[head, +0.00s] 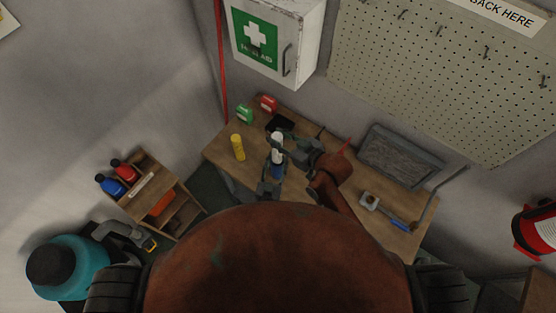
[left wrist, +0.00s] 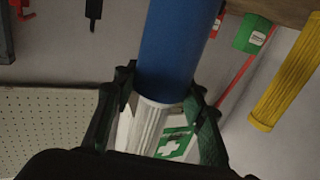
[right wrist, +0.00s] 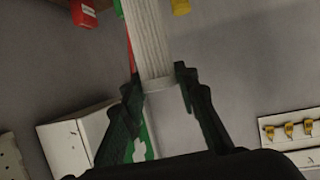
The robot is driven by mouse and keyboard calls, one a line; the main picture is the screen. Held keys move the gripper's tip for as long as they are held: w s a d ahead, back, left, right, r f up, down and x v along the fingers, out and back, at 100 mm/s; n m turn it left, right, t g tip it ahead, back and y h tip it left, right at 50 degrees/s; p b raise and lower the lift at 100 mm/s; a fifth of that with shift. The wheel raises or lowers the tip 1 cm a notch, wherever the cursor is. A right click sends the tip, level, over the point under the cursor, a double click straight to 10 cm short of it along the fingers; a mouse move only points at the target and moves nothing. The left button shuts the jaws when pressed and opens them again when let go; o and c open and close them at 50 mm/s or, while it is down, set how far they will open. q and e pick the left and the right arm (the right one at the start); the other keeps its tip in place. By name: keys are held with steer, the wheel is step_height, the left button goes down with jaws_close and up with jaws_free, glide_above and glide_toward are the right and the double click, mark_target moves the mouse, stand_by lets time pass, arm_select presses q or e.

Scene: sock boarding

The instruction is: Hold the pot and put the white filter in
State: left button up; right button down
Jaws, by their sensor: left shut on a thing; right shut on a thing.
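The white filter (head: 277,143), a pleated cylinder, stands above the blue pot (head: 277,172) over the table. My right gripper (head: 284,141) is shut on the filter; the right wrist view shows the filter (right wrist: 150,40) between its fingers (right wrist: 158,84). My left gripper (head: 273,160) is shut on the blue pot near its mouth. In the left wrist view the pot (left wrist: 172,45) lies between the fingers (left wrist: 158,95), and the filter (left wrist: 151,122) lines up with its end. I cannot tell whether the filter's end is inside the pot.
A yellow cylinder (head: 237,147) stands left of the pot. Green (head: 244,113) and red (head: 268,103) containers stand at the table's back. A grey block (head: 370,201) and a blue-handled tool (head: 401,224) lie on the right. A first-aid cabinet (head: 300,40) hangs behind.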

steer(key=shift+f, duration=2.1)
steer(key=c, duration=1.4)
jaws_free()
steer(key=shift+c, duration=0.2)
steer(key=v, duration=1.2)
steer(key=shift+s, duration=0.1)
arm_select(q)
steer(key=o, duration=1.3)
steer(key=shift+s, duration=0.1)
